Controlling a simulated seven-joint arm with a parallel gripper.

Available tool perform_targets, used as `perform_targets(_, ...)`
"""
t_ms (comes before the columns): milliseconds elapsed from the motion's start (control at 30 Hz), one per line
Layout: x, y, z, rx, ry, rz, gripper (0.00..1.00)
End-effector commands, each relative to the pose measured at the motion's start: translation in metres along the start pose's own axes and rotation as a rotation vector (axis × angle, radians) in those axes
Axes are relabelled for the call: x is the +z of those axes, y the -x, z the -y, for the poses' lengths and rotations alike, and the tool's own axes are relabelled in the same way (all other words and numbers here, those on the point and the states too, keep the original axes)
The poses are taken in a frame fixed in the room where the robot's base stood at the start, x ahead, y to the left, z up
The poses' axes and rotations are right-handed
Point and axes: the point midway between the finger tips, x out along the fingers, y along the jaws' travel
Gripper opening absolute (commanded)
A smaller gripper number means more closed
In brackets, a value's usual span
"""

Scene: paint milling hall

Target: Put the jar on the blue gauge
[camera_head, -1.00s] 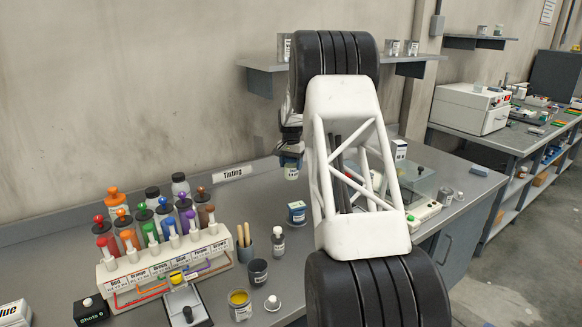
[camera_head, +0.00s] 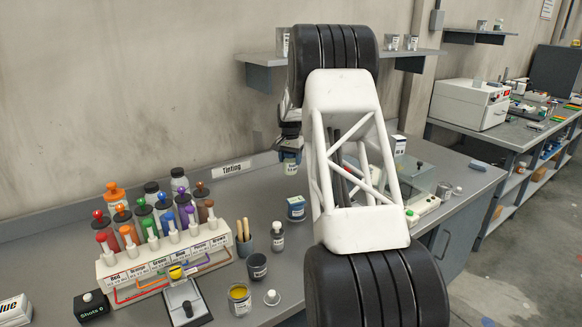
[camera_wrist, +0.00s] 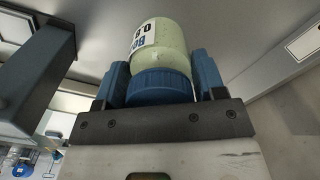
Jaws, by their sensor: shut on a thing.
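The jar (camera_wrist: 163,50) has a pale green see-through body, a white label with blue and black print, and a blue lid. My gripper (camera_wrist: 160,85) is shut on its lid, with one blue finger on each side. In the head view the jar (camera_head: 291,167) hangs below my gripper (camera_head: 290,151), roughly upright and above the bench, partly beside my arm. My arm hides part of the bench.
A rack of colourant bottles (camera_head: 165,265) fills the bench's left side. A wall shelf (camera_head: 265,76) is above. Equipment (camera_head: 425,203) stands at right.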

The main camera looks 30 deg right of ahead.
Motion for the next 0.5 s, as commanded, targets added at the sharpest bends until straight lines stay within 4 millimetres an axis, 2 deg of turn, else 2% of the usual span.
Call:
perform_targets(267, 0.007, 0.005, -0.004, -0.001, 0.006, -0.002, 0.13)
perform_targets(500, 0.029, 0.014, -0.017, -0.001, 0.020, -0.002, 0.13)
